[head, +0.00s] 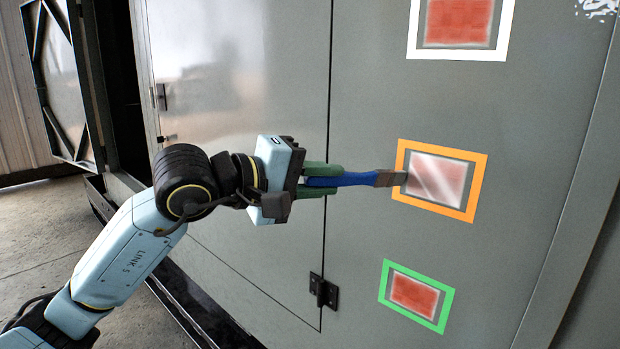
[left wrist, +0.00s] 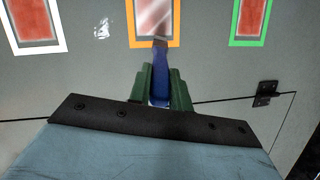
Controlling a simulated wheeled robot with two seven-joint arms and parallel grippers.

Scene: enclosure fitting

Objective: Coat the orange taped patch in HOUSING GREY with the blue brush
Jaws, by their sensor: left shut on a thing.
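The orange taped patch (head: 437,181) is on the grey enclosure panel, between a white taped patch above and a green taped patch below. Inside its tape, the red is veiled by pale greyish streaks, with pinkish red showing through. My left gripper (head: 325,180) is shut on the blue brush (head: 350,179), left of the patch in the head view. The brush points right, and its tip overlaps the patch's left tape edge; contact is hard to judge. In the left wrist view the blue brush (left wrist: 161,75) reaches the orange tape's (left wrist: 133,44) lower edge. My right gripper is not in view.
The white taped patch (head: 458,54) and green taped patch (head: 440,318) both hold plain, stronger red. A dark hinge (head: 323,291) sits on the panel seam below my gripper. An open door (head: 62,75) stands at the far left.

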